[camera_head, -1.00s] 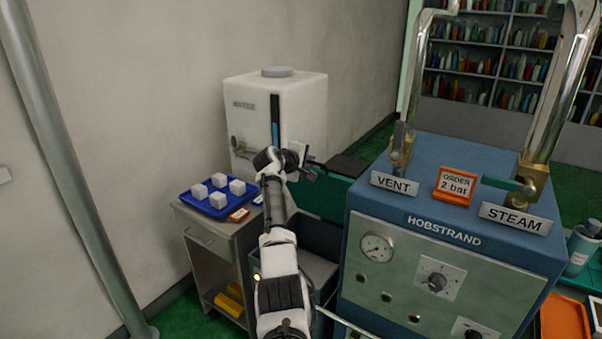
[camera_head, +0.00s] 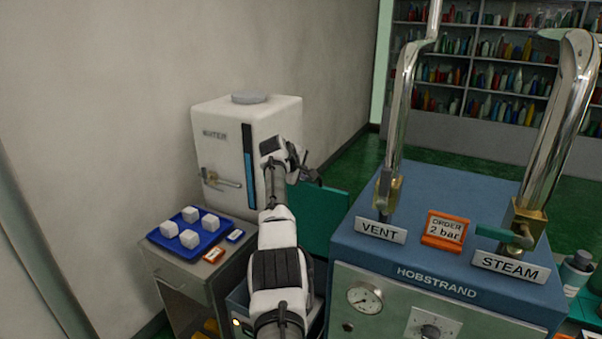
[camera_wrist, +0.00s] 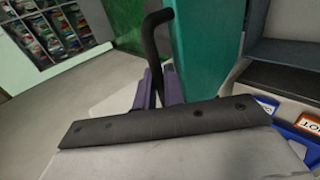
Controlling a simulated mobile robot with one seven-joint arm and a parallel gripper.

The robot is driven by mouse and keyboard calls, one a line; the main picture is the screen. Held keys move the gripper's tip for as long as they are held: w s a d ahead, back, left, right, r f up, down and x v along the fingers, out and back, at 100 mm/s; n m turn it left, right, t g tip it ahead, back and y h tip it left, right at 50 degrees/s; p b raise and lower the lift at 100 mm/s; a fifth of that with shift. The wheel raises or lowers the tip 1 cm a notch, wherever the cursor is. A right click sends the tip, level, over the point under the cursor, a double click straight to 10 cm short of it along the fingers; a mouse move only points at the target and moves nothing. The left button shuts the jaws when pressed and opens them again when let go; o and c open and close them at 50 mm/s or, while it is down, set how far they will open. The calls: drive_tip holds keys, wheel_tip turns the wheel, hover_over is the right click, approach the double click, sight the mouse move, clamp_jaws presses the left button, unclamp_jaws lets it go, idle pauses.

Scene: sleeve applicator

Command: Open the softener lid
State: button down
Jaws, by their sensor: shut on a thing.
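The softener lid looks to be the teal panel (camera_head: 322,222) standing steeply up behind my forearm, left of the blue machine. In the wrist view the teal panel (camera_wrist: 205,45) runs down past a bent black handle (camera_wrist: 155,42). My gripper (camera_wrist: 158,88) is shut on this handle; its purple-grey fingers sit on either side of the bar. In the head view my gripper (camera_head: 308,172) is at the panel's upper edge, and the fingertips are too small to read. My arm hides most of the box below the panel.
The blue Hobstrand machine (camera_head: 430,225) with tall steel pipes stands close on the right. A white water tank (camera_head: 225,150) stands at the back left. A blue tray (camera_head: 205,240) with several white cubes sits on a grey cabinet (camera_head: 190,285). Shelves are far behind.

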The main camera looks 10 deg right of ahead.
drive_tip(key=shift+f, duration=0.25)
drive_tip(key=c, duration=1.6)
unclamp_jaws()
drive_tip(key=shift+s+a, duration=0.1)
drive_tip(key=b+v, duration=0.6)
drive_tip(key=v, duration=0.8)
drive_tip(key=shift+r+b, duration=0.25)
drive_tip(key=shift+b, duration=0.05)
